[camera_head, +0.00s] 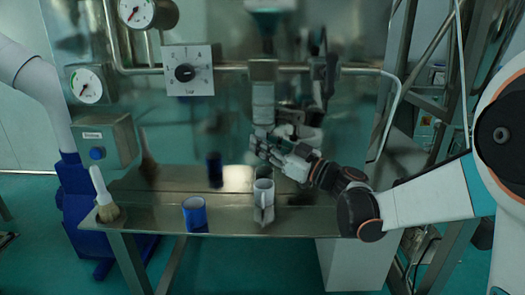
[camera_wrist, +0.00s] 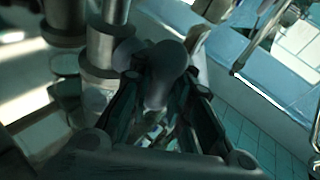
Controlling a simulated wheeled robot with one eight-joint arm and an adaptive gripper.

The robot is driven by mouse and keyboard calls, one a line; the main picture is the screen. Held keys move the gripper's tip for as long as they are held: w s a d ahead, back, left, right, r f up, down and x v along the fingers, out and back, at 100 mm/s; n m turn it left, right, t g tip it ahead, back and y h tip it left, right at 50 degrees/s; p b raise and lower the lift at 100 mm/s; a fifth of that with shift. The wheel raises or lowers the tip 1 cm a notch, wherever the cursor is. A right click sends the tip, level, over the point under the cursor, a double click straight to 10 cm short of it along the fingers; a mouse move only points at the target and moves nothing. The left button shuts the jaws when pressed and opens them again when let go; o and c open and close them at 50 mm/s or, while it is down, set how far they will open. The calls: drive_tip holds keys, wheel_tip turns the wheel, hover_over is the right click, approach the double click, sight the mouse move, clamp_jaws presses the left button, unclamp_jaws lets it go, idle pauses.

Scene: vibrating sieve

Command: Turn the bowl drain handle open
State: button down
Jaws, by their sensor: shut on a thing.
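My gripper (camera_head: 266,148) reaches in from the right to the lower end of this pipe. In the wrist view my gripper (camera_wrist: 160,88) has its two fingers on either side of a rounded grey handle end (camera_wrist: 168,65) and is shut on it. In the head view the handle is hidden by the gripper, so its exact angle cannot be told.
A blue cup (camera_head: 195,213) and a brush (camera_head: 105,197) are further left. A control box with a dial (camera_head: 187,72) and gauges (camera_head: 88,86) are behind. The table's right part is mostly clear.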

drive_tip(key=shift+m+t+y+b, duration=0.6)
drive_tip(key=shift+m+t+b, duration=0.2)
drive_tip(key=shift+m+t, duration=0.1)
drive_tip(key=c, duration=1.8)
unclamp_jaws()
drive_tip(key=shift+o, duration=0.2)
drive_tip(key=shift+d, duration=0.15)
drive_tip(key=v, duration=1.2)
